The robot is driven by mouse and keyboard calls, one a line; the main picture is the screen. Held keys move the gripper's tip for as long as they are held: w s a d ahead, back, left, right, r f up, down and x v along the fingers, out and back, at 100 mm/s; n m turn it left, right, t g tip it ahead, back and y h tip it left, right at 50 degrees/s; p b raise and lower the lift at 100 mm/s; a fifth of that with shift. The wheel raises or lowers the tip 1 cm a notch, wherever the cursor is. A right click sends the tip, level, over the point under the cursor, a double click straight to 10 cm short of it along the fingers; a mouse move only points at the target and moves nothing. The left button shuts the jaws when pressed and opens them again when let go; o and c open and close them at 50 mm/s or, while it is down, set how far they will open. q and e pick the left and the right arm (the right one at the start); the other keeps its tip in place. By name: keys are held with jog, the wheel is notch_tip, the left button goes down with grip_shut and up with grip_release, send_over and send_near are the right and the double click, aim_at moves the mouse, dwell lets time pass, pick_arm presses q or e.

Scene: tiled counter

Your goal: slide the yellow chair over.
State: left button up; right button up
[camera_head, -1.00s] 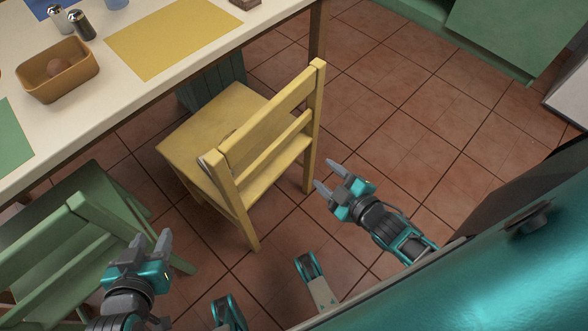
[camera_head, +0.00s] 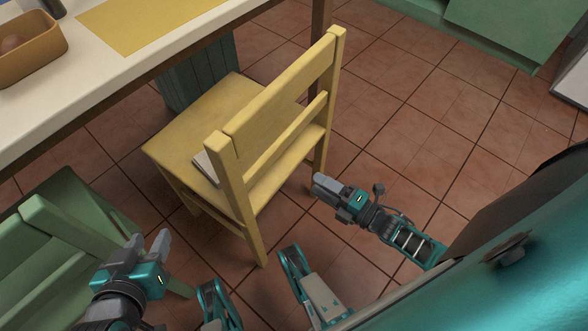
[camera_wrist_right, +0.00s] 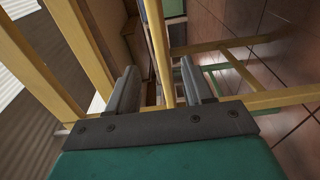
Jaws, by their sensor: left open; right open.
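The yellow chair (camera_head: 285,105) stands upright beside the table, its seat (camera_head: 195,125) facing the table and its back toward me. A pale flat item (camera_head: 206,167) lies on the seat, partly hidden by the backrest. My right gripper (camera_head: 318,187) is open, close to the chair's right back post near its lower part. In the right wrist view, yellow chair bars (camera_wrist_right: 160,55) show ahead, one running between the open fingers (camera_wrist_right: 157,85); I cannot tell whether they touch. My left gripper (camera_head: 150,243) is open and empty, left of and below the chair's left back post.
The white table (camera_head: 95,80) carries a yellow mat (camera_head: 150,20) and a brown box (camera_head: 30,50). A green chair (camera_head: 65,240) stands at the left, behind my left gripper. A green cabinet (camera_head: 500,30) is at the back right. Tiled floor (camera_head: 430,110) right of the chair is clear.

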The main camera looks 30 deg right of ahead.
aim_at(294, 169)
jog(key=x, duration=1)
jog(key=shift+c, duration=0.5)
jog(key=shift+r, duration=0.1)
grip_shut()
jog(key=shift+w, duration=0.1)
dwell(0.4)
